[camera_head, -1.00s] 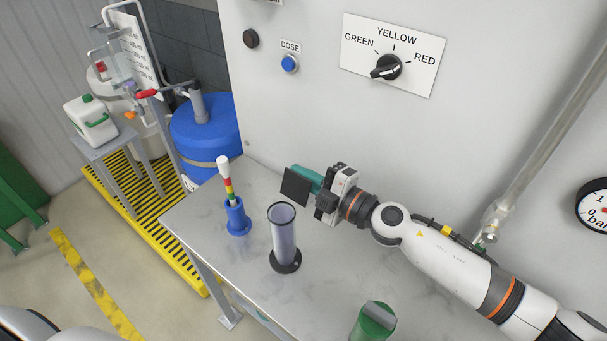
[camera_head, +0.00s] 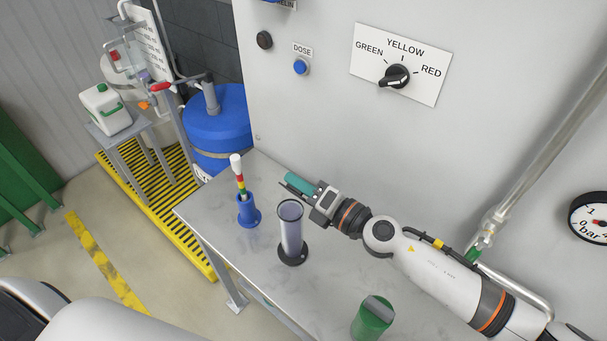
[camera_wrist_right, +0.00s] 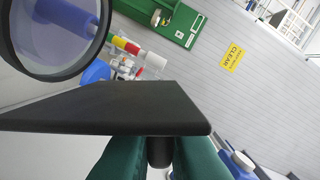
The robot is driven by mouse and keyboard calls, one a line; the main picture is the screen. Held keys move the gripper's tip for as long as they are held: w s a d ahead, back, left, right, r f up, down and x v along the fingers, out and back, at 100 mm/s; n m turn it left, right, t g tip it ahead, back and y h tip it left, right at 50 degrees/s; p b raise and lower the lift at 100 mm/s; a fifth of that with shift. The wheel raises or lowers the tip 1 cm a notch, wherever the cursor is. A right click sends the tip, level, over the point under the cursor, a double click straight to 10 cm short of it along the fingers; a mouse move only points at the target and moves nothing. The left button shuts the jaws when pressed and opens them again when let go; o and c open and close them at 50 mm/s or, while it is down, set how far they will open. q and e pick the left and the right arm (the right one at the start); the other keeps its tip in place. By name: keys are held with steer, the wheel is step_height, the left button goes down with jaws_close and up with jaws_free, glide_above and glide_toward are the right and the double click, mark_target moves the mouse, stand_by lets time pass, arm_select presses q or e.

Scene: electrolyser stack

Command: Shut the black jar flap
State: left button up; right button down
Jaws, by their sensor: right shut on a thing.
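The clear jar (camera_head: 291,235) stands upright on the bench, with a black rim and black foot. Its round rim (camera_wrist_right: 57,77) is at the upper left in the right wrist view. My right gripper (camera_head: 300,186) is just behind the jar's top in the head view. Its teal fingers are shut on the dark stem (camera_wrist_right: 160,153) of the black flap (camera_wrist_right: 115,108). The flap is a flat plate, seen nearly edge-on in the head view (camera_head: 291,189). It looks apart from the jar's rim, which shows uncovered. My left gripper is out of view.
A blue holder (camera_head: 249,212) with a colour-banded, white-topped stick stands left of the jar. A green container (camera_head: 373,320) stands at the front of the bench (camera_head: 215,222). The grey panel with a knob (camera_head: 397,76) rises behind.

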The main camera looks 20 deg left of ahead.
steer(key=n, duration=0.1)
steer(key=s+n, duration=0.1)
steer(key=shift+s+a+f+n, duration=0.15)
steer(key=shift+a+n, duration=0.05)
steer(key=shift+n, duration=0.2)
steer(key=shift+s+a+f+n, duration=0.15)
steer(key=shift+s+f+n, duration=0.3)
steer(key=shift+n, duration=0.9)
steer(key=shift+s+a+f+n, duration=0.2)
steer(key=shift+s+f+n, duration=0.25)
steer(key=shift+n, duration=0.95)
steer(key=shift+s+a+f+n, duration=0.15)
steer(key=shift+s+f+n, duration=0.3)
steer(key=shift+n, duration=0.9)
steer(key=c, duration=1.5)
jaws_free()
